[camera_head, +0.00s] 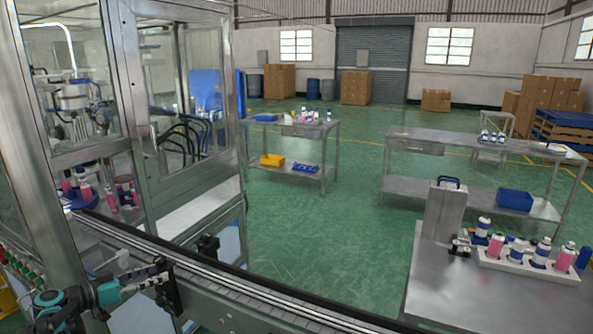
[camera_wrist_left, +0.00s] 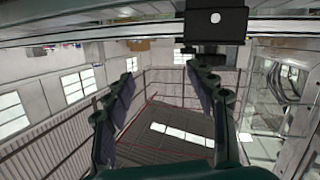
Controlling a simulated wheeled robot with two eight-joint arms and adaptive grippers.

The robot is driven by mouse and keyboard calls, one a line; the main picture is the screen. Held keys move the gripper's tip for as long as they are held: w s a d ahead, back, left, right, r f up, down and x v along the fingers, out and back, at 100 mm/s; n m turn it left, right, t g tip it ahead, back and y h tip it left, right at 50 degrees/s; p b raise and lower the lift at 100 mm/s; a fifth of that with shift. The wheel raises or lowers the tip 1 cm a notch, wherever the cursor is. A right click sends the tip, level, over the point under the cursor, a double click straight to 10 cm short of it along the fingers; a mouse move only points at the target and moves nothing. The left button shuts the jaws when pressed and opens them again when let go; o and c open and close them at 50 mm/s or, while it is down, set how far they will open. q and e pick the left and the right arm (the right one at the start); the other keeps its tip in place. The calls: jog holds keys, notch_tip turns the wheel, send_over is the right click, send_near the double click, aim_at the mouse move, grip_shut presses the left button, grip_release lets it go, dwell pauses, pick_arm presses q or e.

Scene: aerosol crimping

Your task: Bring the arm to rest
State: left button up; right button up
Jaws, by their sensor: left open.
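My left gripper (camera_head: 166,282) is at the lower left of the head view, by the near side of the conveyor rail (camera_head: 240,288). It also shows in the left wrist view (camera_wrist_left: 162,84), where its two dark fingers stand apart with nothing between them. My left arm, teal and black, comes in from the lower left corner. My right arm and gripper are not in view.
A glass-walled machine (camera_head: 150,120) with pink bottles inside stands close on the left. A metal table (camera_head: 470,295) at right holds a white rack (camera_head: 520,268) of bottles. Green floor lies open beyond.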

pick_arm(q)
jog(key=s+d+n+g+y, duration=0.2)
jog(key=s+d, duration=0.3)
jog(key=d, duration=0.5)
jog(key=s+d+n+g+y, duration=0.1)
jog(key=s+d+g+y, duration=0.3)
jog(key=d, duration=0.7)
jog(key=s+d+f+n+y, duration=0.1)
jog(key=s+d+f, duration=0.1)
jog(key=s, duration=0.8)
jog(key=s+d+f+n+y, duration=0.1)
jog(key=s+d+f+y, duration=0.1)
jog(key=s, duration=0.9)
notch_tip(320, 180, down, 3)
jog(key=shift+d+r+t, duration=0.2)
jog(key=shift+d+t, duration=0.2)
jog(key=shift+d, duration=0.2)
jog(key=shift+w, duration=0.1)
